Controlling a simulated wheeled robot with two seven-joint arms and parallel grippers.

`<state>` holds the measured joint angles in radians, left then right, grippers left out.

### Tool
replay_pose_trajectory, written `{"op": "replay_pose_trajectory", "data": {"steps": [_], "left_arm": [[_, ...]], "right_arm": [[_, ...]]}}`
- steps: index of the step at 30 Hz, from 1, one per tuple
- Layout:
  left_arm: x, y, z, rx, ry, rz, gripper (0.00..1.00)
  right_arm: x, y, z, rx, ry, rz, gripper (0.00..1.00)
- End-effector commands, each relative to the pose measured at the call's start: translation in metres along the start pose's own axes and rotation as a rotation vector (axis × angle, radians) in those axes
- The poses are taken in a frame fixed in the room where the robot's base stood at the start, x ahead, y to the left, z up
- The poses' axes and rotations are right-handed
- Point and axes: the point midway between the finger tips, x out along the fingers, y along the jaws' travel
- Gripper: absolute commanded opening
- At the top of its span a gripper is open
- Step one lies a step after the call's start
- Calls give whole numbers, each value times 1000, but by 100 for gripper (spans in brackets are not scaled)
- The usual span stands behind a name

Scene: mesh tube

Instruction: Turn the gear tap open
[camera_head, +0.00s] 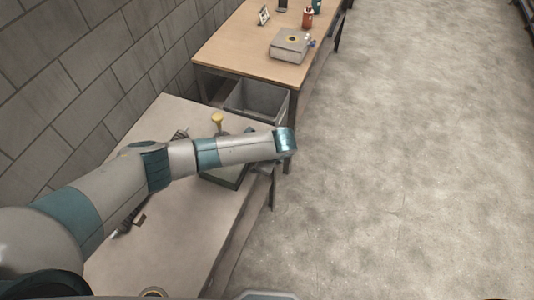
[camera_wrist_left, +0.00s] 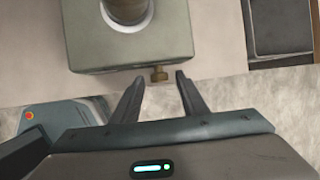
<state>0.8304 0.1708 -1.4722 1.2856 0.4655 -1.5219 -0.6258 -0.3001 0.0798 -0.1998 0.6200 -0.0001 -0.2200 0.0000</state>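The small brass tap (camera_wrist_left: 159,74) sticks out from the near side of a grey-green box (camera_wrist_left: 90,40) in the left wrist view. My left gripper (camera_wrist_left: 159,80) is open. Its two dark fingertips stand on either side of the tap, with a visible gap to each side; contact is not shown. In the head view my left arm covers much of the box (camera_head: 225,182), and the tap and fingers cannot be made out there. My right gripper is in neither view.
The box stands on a pale table (camera_head: 180,235) beside a brick wall. A yellow-topped item (camera_head: 217,119) stands behind my arm. A grey bin (camera_head: 258,98) lies beyond. A wooden table (camera_head: 235,50) farther back holds a pale box (camera_head: 290,46) and bottles. Open floor is on the right.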

Motion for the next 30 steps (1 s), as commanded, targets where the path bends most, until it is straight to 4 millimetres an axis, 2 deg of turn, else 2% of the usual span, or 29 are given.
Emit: {"op": "replay_pose_trajectory", "data": {"steps": [8, 25, 30], "left_arm": [[-27, 0, 0, 0, 1, -3, 40], [-136, 0, -1, 0, 2, -3, 40], [-160, -1, 1, 0, 0, -4, 40]], "right_arm": [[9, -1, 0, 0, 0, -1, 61], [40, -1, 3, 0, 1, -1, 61], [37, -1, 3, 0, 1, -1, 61]]}}
